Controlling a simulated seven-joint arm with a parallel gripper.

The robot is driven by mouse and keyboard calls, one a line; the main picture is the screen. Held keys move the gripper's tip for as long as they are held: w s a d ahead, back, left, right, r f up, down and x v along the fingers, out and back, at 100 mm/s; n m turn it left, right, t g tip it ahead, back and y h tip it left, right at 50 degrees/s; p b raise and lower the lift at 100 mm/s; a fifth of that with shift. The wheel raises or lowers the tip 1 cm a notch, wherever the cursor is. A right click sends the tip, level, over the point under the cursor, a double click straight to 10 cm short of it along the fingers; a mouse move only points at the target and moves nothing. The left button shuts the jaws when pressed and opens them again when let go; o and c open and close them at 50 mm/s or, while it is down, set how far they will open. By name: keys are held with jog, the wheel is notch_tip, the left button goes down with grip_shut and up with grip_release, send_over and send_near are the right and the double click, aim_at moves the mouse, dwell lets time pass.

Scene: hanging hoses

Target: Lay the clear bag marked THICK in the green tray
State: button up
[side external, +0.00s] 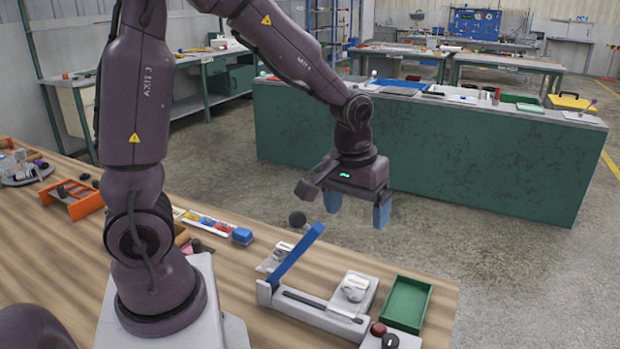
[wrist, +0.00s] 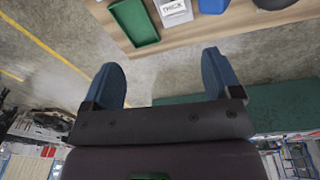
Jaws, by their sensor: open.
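The clear bag marked THICK (wrist: 174,9) shows at the top edge of the wrist view, partly cut off. In the side view a small clear bag (side external: 355,288) lies on a pale block beside the tray; it seems to be the same one, but its print is too small to read. The green tray (side external: 407,303) is right of that block and looks empty; it also shows in the wrist view (wrist: 134,22). My gripper (side external: 356,217) is open and empty, fingers pointing down, high above and behind the bag and tray. Its blue fingers also show in the wrist view (wrist: 161,62).
A sealer with a raised blue lever (side external: 298,255) stands left of the bag. Another clear bag (side external: 273,258) lies behind it. A red knob (side external: 378,329) is in front of the tray. A green bench (side external: 420,150) stands across the aisle. The air around my gripper is clear.

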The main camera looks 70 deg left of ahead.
jog(key=s+d+r+m+t, duration=0.3)
jog(key=s+r+m, duration=0.3)
jog(key=s+r, duration=0.5)
jog(key=shift+d+r+t, duration=0.35)
jog(key=shift+d+t, duration=0.05)
jog(key=shift+d, duration=0.05)
jog(key=shift+o, duration=0.5)
jog(key=shift+s+d+r+m, duration=0.1)
jog(key=shift+s+r+m, duration=0.1)
jog(key=shift+s+m, duration=0.4)
